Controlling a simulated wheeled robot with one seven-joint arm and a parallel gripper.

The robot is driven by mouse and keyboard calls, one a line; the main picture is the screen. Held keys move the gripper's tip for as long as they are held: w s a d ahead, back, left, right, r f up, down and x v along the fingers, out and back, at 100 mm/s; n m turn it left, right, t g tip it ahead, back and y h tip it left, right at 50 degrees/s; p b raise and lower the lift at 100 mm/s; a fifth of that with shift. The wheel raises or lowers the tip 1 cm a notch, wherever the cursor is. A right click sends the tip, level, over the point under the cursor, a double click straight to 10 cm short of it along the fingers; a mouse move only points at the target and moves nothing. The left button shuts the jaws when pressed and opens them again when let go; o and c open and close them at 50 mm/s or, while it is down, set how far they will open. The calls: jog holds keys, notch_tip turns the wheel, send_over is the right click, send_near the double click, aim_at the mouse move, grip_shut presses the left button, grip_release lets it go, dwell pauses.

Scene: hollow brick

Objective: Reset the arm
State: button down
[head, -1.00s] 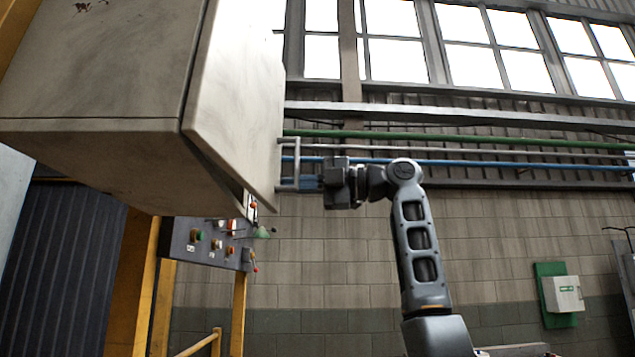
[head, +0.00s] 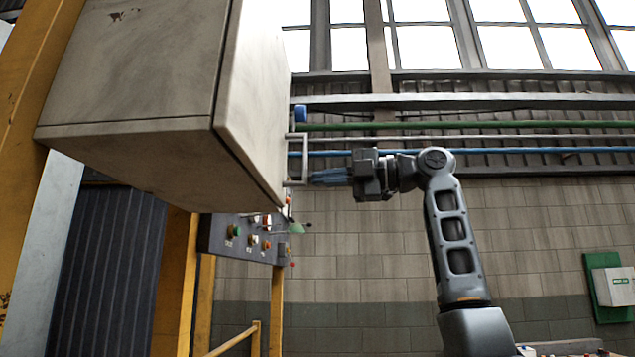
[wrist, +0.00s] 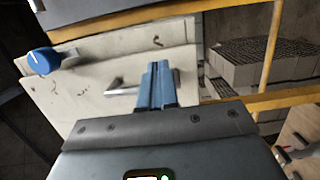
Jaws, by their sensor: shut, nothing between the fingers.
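My gripper (head: 318,177) is level with the lower part of the door handle in the head view. Its blue fingers are shut together with nothing between them. The pale handle (head: 304,158) stands on the worn white door (head: 258,110) of a raised cabinet. The door looks closed or nearly so. The wrist view shows the fingers (wrist: 156,72) pointing at the door face (wrist: 85,98), with the handle (wrist: 122,88) beside and partly behind them. I cannot tell whether the fingertips touch the handle.
The grey cabinet body (head: 140,95) hangs to the left, beside a yellow post (head: 30,110). A blue knob (wrist: 43,60) sits at the door's edge. A button panel (head: 245,238) is below the cabinet. Pipes run along the brick wall (head: 400,240). The space around my arm looks open.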

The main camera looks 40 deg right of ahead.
jog(key=b+v, duration=0.1)
jog(key=v, duration=0.5)
